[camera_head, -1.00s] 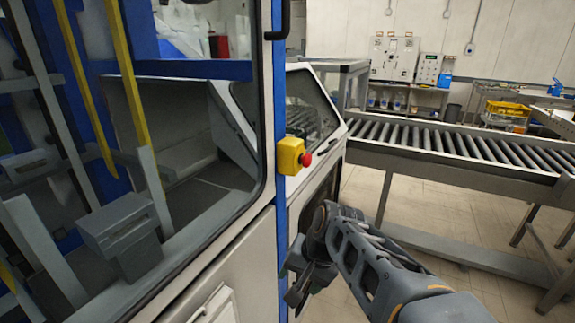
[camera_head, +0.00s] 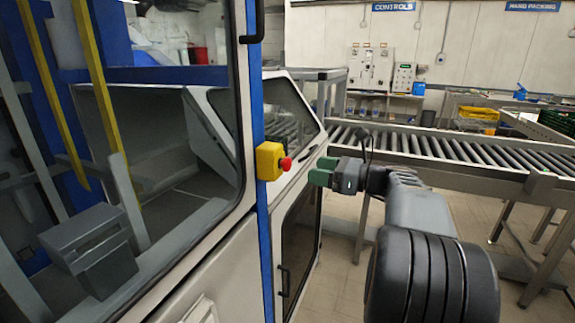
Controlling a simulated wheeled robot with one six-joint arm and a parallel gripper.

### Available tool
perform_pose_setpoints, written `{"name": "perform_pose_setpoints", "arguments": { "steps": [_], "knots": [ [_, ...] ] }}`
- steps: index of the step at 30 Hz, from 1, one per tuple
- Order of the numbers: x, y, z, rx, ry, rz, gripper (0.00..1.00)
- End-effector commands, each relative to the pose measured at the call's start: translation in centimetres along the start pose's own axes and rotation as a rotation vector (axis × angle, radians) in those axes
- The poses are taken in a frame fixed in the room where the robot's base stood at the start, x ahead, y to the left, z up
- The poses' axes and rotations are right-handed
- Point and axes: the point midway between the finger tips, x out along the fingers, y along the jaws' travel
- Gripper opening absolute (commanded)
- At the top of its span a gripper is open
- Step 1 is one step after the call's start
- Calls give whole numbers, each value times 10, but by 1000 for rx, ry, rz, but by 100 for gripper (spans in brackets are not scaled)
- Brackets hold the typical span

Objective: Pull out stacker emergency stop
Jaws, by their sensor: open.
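The stacker emergency stop is a red mushroom button (camera_head: 286,163) on a yellow box (camera_head: 268,161). The box is fixed to the blue corner post of the stacker (camera_head: 262,228), and the button faces right. My gripper (camera_head: 322,172) is just right of the button at about its height, with its green-tipped fingers pointing left toward it. The fingers are open and hold nothing. A gap shows between the fingertips and the button. From this view I cannot tell the button's pressed state or the exact depth between it and the fingers.
The stacker's glass door (camera_head: 150,150) and white panels fill the left. A black handle (camera_head: 283,290) is on the side panel below the button. A roller conveyor (camera_head: 440,160) runs behind my arm to the right. Wall control boxes (camera_head: 371,68) are far behind.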

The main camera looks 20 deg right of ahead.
Motion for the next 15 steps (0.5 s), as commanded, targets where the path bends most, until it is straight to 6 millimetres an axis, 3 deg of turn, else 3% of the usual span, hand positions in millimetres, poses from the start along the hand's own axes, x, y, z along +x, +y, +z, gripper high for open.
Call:
{"name": "perform_pose_setpoints", "arguments": {
  "steps": [6, 15],
  "knots": [
    [44, 1, 0, 0, 1, 5, 67],
    [81, 1, 0, -1, 2, 3, 67]
  ]
}}
